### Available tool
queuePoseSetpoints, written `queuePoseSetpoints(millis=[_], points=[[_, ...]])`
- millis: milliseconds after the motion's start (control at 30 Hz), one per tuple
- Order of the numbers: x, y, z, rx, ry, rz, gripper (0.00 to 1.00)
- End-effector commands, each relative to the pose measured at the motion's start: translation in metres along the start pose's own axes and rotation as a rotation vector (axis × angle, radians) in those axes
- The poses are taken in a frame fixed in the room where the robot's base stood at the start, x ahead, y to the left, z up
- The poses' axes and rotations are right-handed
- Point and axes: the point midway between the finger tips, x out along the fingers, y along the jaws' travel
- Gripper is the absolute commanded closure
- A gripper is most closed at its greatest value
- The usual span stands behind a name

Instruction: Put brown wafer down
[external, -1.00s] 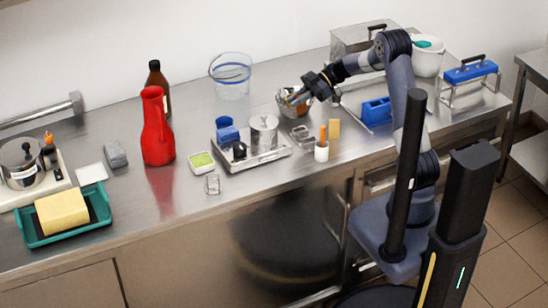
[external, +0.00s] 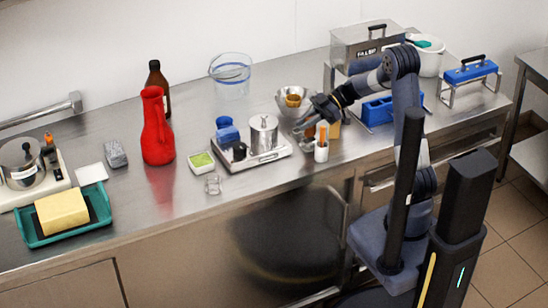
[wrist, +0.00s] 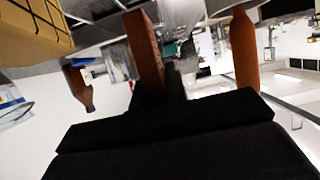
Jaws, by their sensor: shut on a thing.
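My gripper (external: 302,128) is low over the counter, between the metal bowl (external: 291,103) and the white cup (external: 321,153). In the wrist view the gripper (wrist: 168,85) is shut on a narrow brown bar, which looks like the brown wafer (wrist: 146,50). The wafer stands out from the dark jaws. In the external view I cannot make it out among the fingers. Whether it touches the counter cannot be told. A brownish-orange item (external: 293,100) sits in the bowl.
The cup with orange sticks (external: 322,133) and a tan block (external: 334,131) stand close to the gripper. A scale (external: 258,160) with a metal canister (external: 264,132) is to the left. A blue container (external: 380,109) is to the right.

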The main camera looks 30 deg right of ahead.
Motion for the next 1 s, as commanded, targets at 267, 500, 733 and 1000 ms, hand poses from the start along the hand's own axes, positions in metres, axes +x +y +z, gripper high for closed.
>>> queuePoseSetpoints(millis=[267,500,733,1000], points=[[0.013,-0.001,0.033,0.003,-0.001,-0.002,1.0],[0.014,0.0,0.034,0.0,-0.001,0.0,1.0],[0.015,0.0,0.036,0.0,-0.001,0.0,0.79],[0.015,0.0,0.036,0.0,-0.001,0.0,0.64]])
